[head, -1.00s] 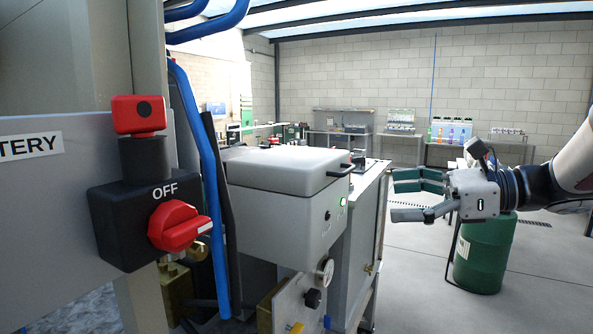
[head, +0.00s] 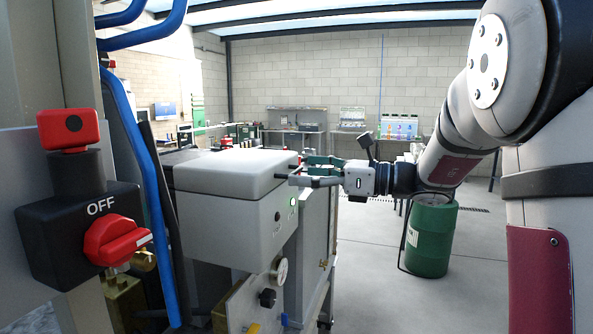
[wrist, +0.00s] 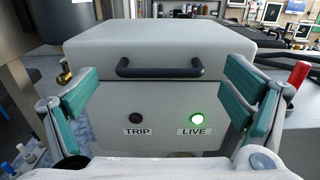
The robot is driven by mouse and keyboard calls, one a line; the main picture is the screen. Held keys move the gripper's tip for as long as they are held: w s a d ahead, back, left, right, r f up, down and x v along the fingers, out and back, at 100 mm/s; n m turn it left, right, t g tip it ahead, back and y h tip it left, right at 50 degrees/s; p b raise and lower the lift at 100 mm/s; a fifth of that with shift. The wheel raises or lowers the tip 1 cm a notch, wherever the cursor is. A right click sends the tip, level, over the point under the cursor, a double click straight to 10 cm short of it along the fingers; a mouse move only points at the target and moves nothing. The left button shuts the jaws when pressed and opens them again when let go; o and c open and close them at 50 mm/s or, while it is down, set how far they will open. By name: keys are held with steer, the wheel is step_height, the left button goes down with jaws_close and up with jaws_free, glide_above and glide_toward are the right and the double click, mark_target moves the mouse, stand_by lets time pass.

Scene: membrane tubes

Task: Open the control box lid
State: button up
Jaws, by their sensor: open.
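The control box (head: 235,222) is a light grey box with a closed lid (head: 225,172). In the wrist view the lid (wrist: 160,45) carries a black bar handle (wrist: 160,72) on its front. Below the handle are a dark TRIP lamp (wrist: 135,118) and a lit green LIVE lamp (wrist: 197,119). My gripper (head: 305,173) is at the handle end of the box, pointing at it. In the wrist view its green-padded fingers are spread wide, one to each side of the handle, and nothing is between them. I cannot tell the exact gap to the handle.
A black switch box marked OFF (head: 70,240) with a red knob (head: 115,240) stands at the near left beside blue pipes (head: 140,170). A pressure gauge (head: 280,270) sits below the control box. A green drum (head: 430,240) stands on the floor at right.

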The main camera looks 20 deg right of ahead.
steer(key=shift+x, duration=1.05)
